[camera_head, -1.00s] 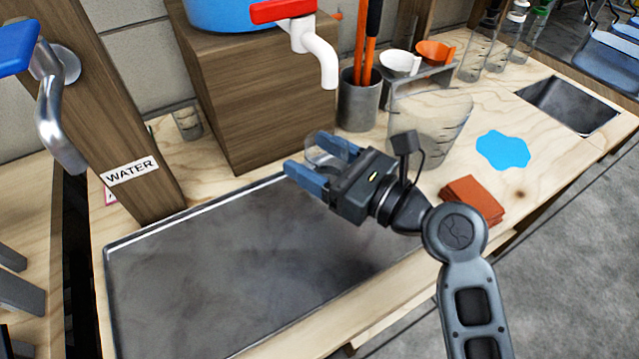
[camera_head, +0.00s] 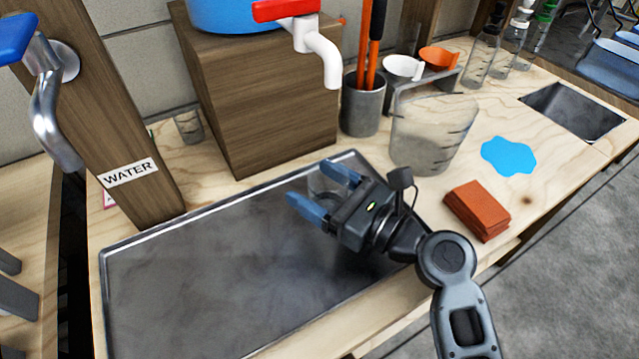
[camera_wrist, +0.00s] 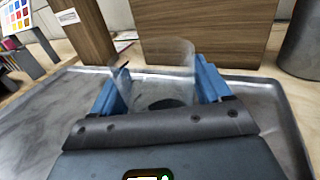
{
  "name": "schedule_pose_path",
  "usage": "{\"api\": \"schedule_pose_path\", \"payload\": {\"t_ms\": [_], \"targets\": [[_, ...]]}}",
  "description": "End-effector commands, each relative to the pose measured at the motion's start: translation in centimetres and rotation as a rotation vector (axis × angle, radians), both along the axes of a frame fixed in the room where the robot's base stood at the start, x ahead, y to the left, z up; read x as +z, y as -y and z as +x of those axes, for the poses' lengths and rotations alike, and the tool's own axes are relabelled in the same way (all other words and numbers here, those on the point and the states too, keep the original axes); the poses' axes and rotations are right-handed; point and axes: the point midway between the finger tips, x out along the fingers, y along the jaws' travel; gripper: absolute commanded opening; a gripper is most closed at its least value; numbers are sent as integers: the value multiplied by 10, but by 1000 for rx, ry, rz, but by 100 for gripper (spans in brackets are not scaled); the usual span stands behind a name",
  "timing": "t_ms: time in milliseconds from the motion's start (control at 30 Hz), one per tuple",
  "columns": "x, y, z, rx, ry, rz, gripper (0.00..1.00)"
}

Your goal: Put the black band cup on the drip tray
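My gripper (camera_head: 318,186) has two blue fingers on either side of a clear, see-through cup (camera_head: 324,184). In the wrist view the cup (camera_wrist: 165,80) stands roughly upright between the fingers, and they appear to grip its sides. A small dark mark shows at its left and a dark patch low down; I cannot make out a full black band. The drip tray (camera_head: 200,285) is a wide, grey metal tray with a raised rim, bare apart from the cup at its back right part. The cup is over or on the tray; I cannot tell whether its base touches.
A wooden block (camera_head: 265,100) stands behind the tray, with a red-handled white tap (camera_head: 318,50) above. A grey canister (camera_head: 362,105), a clear pitcher (camera_head: 430,130) and a folded brown cloth (camera_head: 477,210) are to the right. Another small clear cup (camera_head: 188,126) stands behind. The tray's left side is free.

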Motion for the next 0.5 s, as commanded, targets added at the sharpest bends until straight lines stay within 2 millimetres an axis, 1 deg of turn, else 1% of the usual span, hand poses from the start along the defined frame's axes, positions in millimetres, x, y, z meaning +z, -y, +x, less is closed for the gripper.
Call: {"api": "schedule_pose_path", "payload": {"t_ms": [33, 133, 333, 433, 500], "targets": [[0, 0, 0, 0, 0, 0, 82], [0, 0, 0, 0, 0, 0, 91], [0, 0, 0, 0, 0, 0, 92], [4, 0, 0, 0, 1, 0, 92], [3, 5, -3, -2, 0, 0, 92]]}}
